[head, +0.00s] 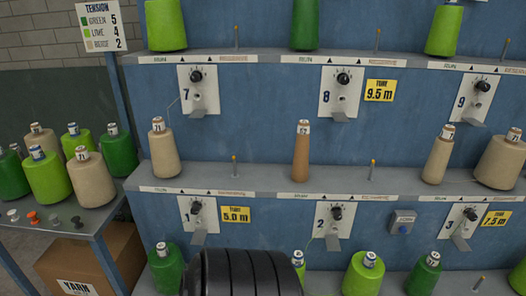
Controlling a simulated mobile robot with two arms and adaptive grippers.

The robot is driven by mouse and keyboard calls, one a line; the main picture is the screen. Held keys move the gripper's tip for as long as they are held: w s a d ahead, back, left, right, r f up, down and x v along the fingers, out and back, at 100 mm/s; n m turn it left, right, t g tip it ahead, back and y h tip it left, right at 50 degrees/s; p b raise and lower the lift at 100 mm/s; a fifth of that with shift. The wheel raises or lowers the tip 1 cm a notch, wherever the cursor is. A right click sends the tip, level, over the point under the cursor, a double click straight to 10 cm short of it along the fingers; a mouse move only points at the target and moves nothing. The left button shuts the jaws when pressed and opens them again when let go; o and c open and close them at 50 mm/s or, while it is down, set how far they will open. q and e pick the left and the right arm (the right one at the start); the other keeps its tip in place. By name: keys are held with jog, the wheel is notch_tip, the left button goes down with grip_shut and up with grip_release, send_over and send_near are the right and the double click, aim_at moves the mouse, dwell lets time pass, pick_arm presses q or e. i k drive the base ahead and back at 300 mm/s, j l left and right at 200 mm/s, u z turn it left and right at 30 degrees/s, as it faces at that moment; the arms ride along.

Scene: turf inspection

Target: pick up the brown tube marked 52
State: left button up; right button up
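A slim brown tube (301,158) stands upright on the middle shelf of the blue rack, near the centre of the head view. It has a white label at its top; the number is small and looks like 52. Nothing touches it, and there is bare shelf on both sides. Neither of my grippers shows in the head view. A dark ribbed part at the bottom centre hides some of the lower row.
A beige cone (163,152) stands left of the tube on the same shelf, and another beige cone (438,158) stands to the right. Thin pegs (373,168) rise from the shelf. A side table (70,222) at left holds several green and beige cones.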

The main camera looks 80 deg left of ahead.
aim_at(300, 172)
jog(key=u, duration=2.25)
jog(key=i+l+u, duration=0.15)
jog(key=u, duration=0.35)
jog(key=l+u, duration=0.35)
jog(key=u, duration=0.15)
jog(key=i, duration=0.05)
